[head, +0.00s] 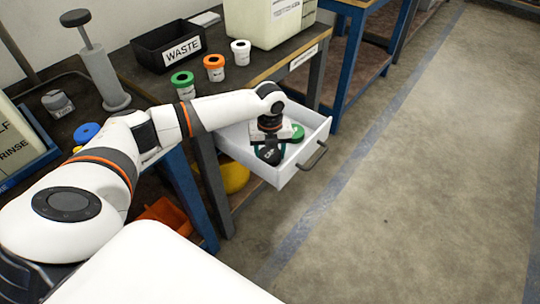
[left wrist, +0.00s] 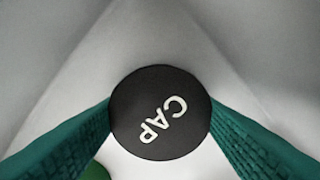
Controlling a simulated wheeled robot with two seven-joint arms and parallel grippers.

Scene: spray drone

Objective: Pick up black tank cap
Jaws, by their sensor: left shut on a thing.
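The black tank cap (left wrist: 161,112) is a round black disc with "CAP" in white letters. In the left wrist view it sits between the two green fingers of my left gripper, which touch it on both sides. In the head view my left gripper (head: 269,152) points down inside the open white drawer (head: 270,170), with the black cap low between its fingers, partly hidden. My left gripper is shut on the cap. I cannot tell whether the cap is clear of the drawer floor. My right gripper is not in view.
A green round item (head: 298,133) lies in the drawer beside my gripper. The drawer walls and its dark handle (head: 314,156) surround the front. On the bench stand a black waste bin (head: 168,45) and several colored-lid jars (head: 214,68). Open floor lies to the right.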

